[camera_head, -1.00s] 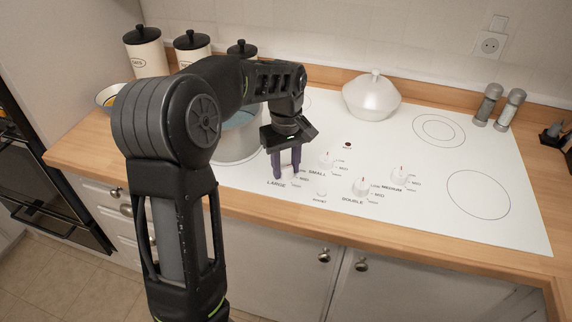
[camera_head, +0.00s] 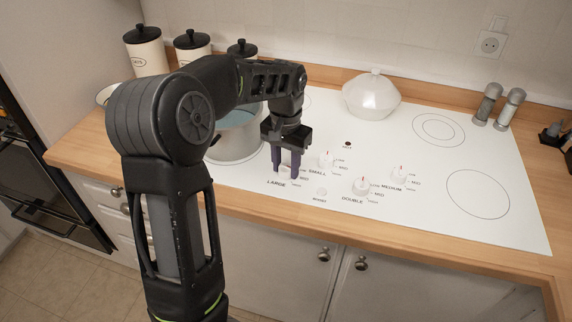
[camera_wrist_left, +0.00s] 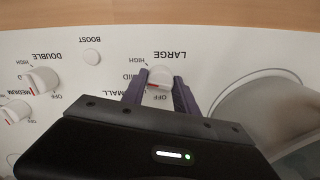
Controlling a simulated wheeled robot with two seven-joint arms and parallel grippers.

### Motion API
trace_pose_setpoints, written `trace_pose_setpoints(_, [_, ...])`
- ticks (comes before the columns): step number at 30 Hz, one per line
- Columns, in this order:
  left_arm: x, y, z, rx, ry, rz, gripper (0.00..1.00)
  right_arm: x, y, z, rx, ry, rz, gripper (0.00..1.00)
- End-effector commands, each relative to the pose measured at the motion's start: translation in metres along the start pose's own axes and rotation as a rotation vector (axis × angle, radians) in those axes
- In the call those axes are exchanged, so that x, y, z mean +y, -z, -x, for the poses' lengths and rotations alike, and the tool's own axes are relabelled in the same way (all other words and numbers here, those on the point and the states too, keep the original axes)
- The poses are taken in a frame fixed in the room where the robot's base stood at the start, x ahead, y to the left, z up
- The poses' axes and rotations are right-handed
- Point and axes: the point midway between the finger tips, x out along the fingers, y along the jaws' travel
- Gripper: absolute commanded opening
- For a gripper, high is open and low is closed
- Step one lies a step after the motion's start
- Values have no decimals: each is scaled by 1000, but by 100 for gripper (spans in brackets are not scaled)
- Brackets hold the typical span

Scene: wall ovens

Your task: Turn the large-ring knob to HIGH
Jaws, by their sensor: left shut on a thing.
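The large-ring knob (camera_head: 285,172) is a white round knob beside the LARGE label, at the front left of the white cooktop. My left gripper (camera_head: 286,168) points down with its dark purple fingers shut on this knob. In the left wrist view the knob (camera_wrist_left: 160,77) sits between the two fingertips (camera_wrist_left: 160,82). The labels HIGH, MID and OFF show around it. A small reddish mark is at the knob's lower edge, partly hidden, so I cannot tell its exact setting. My right gripper is not in view.
The small-ring knob (camera_head: 327,159), double knob (camera_head: 361,185) and medium knob (camera_head: 400,173) stand to the right. A lidded white dish (camera_head: 371,97) stands farther back.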

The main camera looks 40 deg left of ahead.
Motion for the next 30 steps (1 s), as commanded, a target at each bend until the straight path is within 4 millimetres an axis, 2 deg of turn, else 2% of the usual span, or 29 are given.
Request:
trace_pose_setpoints(15, [-1, 1, 1, 3, 1, -440, 0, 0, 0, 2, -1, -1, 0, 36])
trace_pose_setpoints(22, [0, 1, 1, 3, 1, -545, 0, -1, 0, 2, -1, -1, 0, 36])
trace_pose_setpoints(30, [0, 1, 1, 4, 1, -580, 0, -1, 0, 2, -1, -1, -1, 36])
